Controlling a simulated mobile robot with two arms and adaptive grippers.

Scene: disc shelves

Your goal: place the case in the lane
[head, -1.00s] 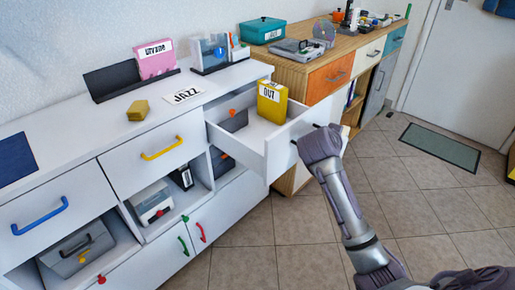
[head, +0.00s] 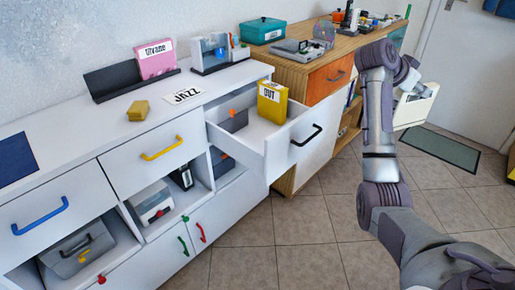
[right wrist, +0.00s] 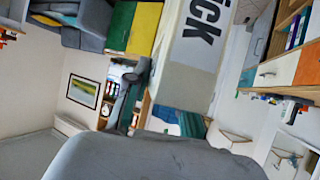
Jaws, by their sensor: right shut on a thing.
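My right gripper (head: 408,84) is shut on a cream case (head: 416,108), held in the air to the right of the cabinets. In the right wrist view the cream case (right wrist: 185,75) fills the upper middle, with a white label ending in "ick". A dark finger (right wrist: 136,78) lies against its left side. A pink case (head: 155,60) stands in a black rack (head: 112,82) on the white cabinet. A yellow case (head: 271,102) labelled "OUT" stands in the open drawer (head: 278,148). A "JAZZ" card (head: 185,96) lies on the top. I cannot tell which place is the lane.
The open white drawer sticks out into the room. A white rack (head: 210,66) with cases, a yellow block (head: 138,110) and a blue mat (head: 14,160) are on the white top. A teal box (head: 262,31) and other items crowd the wooden cabinet.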

